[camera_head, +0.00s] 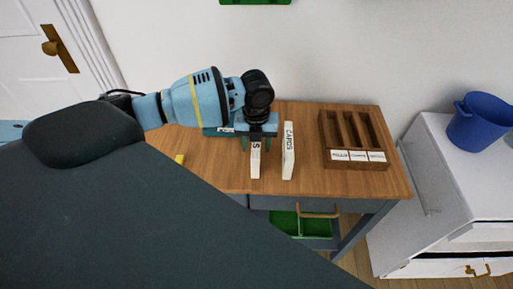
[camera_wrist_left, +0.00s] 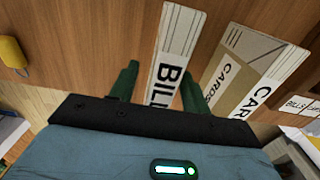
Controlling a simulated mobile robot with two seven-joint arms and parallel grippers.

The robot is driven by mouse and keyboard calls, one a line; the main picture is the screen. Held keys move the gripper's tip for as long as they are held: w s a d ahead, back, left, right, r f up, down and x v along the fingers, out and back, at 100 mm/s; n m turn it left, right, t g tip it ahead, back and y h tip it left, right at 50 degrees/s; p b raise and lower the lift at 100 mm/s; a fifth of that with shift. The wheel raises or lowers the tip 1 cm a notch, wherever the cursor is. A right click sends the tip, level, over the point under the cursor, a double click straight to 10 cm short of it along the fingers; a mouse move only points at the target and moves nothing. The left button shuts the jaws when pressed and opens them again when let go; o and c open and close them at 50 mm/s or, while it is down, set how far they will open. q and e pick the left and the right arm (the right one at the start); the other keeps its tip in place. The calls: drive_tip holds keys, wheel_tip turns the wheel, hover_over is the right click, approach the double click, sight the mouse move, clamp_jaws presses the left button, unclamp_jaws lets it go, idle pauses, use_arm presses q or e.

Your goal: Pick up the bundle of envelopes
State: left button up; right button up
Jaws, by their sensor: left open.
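A white bundle marked with a word starting "BILL" (camera_wrist_left: 172,50) stands on the wooden desk; its front part shows in the head view (camera_head: 255,165). My left gripper (camera_wrist_left: 158,88) is open, with one green finger on each side of this bundle. In the head view the gripper (camera_head: 258,143) is over the bundle and hides its back part. I cannot tell whether the fingers touch it. A second bundle marked "CARDS" (camera_head: 289,158) stands just right, outside the fingers; the wrist view shows its brown and white faces (camera_wrist_left: 240,68). My right gripper is not in view.
A wooden sorter (camera_head: 372,130) with three slots and labels stands at the desk's right. A yellow object (camera_head: 180,159) lies left, partly hidden by my arm. A blue pot (camera_head: 481,121) stands on a white cabinet at right.

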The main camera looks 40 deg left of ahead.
use_arm(q)
clamp_jaws()
drive_tip(key=shift+r, duration=0.1)
drive_tip(key=shift+r, duration=0.45)
drive_tip(key=r, duration=0.1)
drive_tip(key=s+r, duration=0.1)
drive_tip(key=shift+r, duration=0.3)
drive_tip(key=s+d+r, duration=0.1)
drive_tip(key=s+d, duration=0.1)
drive_tip(key=s, duration=1.3)
drive_tip(key=shift+r+p, duration=0.2)
drive_tip(key=shift+p, duration=0.2)
